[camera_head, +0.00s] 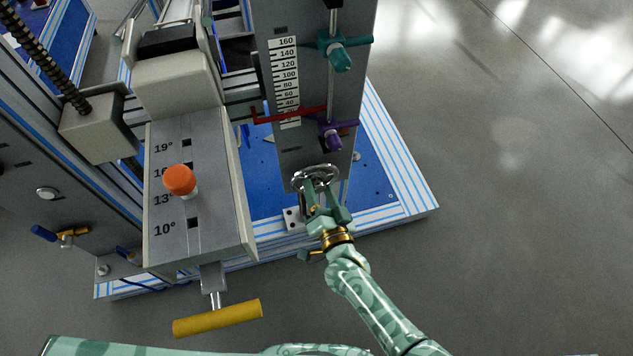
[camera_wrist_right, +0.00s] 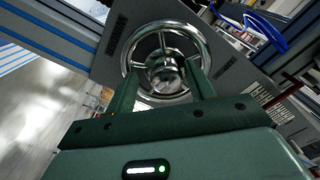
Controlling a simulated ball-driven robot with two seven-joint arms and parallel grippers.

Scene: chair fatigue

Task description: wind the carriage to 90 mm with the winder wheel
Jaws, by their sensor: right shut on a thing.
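The winder wheel (camera_head: 316,172) is a chrome handwheel at the near end of a grey upright panel. My right gripper (camera_head: 322,198) is shut on it. In the right wrist view the wheel's rim (camera_wrist_right: 203,45) and spokes show, with the fingers (camera_wrist_right: 165,90) on either side of its hub. A white scale (camera_head: 285,75) on the panel is marked in twenties up to 160. A red pointer (camera_head: 263,119) crosses it near the low end, below the 40 mark. Which part is the carriage I cannot tell. My left gripper is out of view.
A purple knob (camera_head: 332,138) and a teal knob (camera_head: 342,58) stick out beside the scale. Left of the panel stands a grey angle plate (camera_head: 215,210) with an orange knob (camera_head: 180,179) and a yellow handle (camera_head: 217,318). Open floor lies to the right.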

